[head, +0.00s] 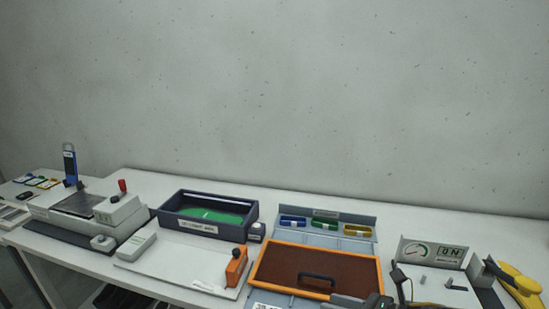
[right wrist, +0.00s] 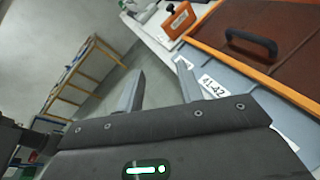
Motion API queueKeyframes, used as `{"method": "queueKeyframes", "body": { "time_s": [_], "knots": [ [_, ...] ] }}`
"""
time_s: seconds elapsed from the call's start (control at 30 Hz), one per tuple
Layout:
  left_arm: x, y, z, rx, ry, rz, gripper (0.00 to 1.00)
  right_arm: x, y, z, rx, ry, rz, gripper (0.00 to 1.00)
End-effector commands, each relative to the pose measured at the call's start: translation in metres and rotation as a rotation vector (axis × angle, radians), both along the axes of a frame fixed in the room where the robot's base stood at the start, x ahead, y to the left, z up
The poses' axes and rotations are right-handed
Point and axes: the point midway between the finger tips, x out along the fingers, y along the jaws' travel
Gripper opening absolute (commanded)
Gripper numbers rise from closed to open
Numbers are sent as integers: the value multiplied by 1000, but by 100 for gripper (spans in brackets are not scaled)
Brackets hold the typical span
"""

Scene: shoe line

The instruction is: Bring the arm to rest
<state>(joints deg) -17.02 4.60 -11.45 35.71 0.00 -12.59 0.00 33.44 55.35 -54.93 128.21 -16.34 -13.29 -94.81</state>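My right gripper (right wrist: 158,70) is open in the right wrist view, its two grey fingers apart with nothing between them. In the head view, part of my right gripper (head: 358,301) shows at the bottom edge, in front of the brown panel with the orange frame (head: 272,262). This panel has a dark handle and also shows at the upper right of the right wrist view (right wrist: 292,48). My left gripper is not in view.
A blue-grey rack with small coloured bins (head: 326,224), a dark tray with a green bottom (head: 183,228), an orange block (head: 236,266) and a gauge panel (head: 432,253) stand on the white table. Floor and a wooden-framed rack (right wrist: 88,62) show beyond the table edge.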

Motion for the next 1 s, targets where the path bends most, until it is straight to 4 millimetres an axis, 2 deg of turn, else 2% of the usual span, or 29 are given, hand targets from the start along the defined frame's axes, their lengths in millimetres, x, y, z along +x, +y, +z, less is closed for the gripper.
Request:
{"method": "queueKeyframes", "body": {
  "time_s": [0.03,0.17,0.27,0.37,0.5,0.6,0.8,0.83,0.93,0.97,1.0],
  "knots": [
    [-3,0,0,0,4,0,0,-3,11,-5,74,88,-61,37],
    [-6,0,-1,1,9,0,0,-5,25,-20,335,406,-324,37],
    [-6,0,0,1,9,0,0,-11,16,-41,597,716,-606,37],
    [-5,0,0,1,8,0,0,-28,-8,-75,873,1023,-929,37],
    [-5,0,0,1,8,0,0,-74,-48,-127,1214,1347,-1381,37],
    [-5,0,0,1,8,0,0,-113,-70,-156,1397,1478,-1655,37],
    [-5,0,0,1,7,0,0,-183,-97,-192,1655,1579,-2090,37],
    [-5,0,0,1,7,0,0,-193,-100,-195,-1671,-1567,2126,37],
    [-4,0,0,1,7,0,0,-227,-109,-206,-1573,-1388,2061,37],
    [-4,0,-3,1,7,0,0,-228,-110,-216,-1560,-1365,2055,37],
    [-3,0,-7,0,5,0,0,-221,-109,-233,-1559,-1375,2065,37]
  ]
}}
